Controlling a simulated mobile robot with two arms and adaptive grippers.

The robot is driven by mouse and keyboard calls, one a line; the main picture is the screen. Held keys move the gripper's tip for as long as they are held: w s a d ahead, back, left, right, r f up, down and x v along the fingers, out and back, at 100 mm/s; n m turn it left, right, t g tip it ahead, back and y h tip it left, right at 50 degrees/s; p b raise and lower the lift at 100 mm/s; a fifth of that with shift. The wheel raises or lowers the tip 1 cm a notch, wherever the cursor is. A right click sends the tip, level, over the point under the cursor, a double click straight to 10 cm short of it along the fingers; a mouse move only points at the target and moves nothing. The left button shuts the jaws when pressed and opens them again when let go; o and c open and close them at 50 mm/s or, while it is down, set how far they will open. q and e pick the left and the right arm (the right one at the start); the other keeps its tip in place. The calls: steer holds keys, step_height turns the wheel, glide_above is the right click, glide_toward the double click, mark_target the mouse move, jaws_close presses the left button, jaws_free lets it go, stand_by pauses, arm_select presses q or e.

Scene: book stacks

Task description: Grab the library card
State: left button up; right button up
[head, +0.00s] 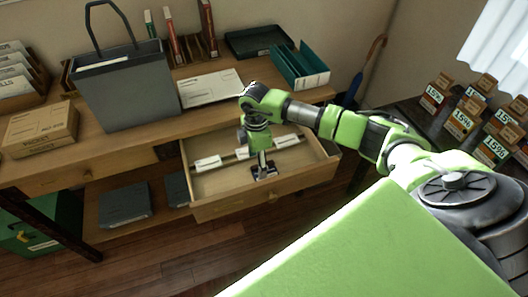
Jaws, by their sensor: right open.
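My right gripper (264,170) is open and points down inside an open desk drawer (310,177), close to its front wall. Its fingertips are small and dark in this view, and I cannot tell whether they touch anything. Small white card-like pieces show in the drawer behind the gripper: one at the left (207,163), one at the right (287,140). Which of these, if any, is the library card I cannot tell. My gripper hides part of the drawer floor. My left gripper is out of view.
The desk top (140,139) above the drawer holds a grey bag (128,88), a cardboard box (40,127), a white paper (210,88) and a teal file holder (300,68). Dark boxes (124,205) sit on the lower shelf.

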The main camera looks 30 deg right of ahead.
mark_target(256, 175)
steer(key=f+b, duration=0.2)
steer(key=f, duration=0.1)
steer(key=f+b, duration=0.2)
steer(key=shift+a, duration=0.35)
steer(key=shift+r, duration=0.1)
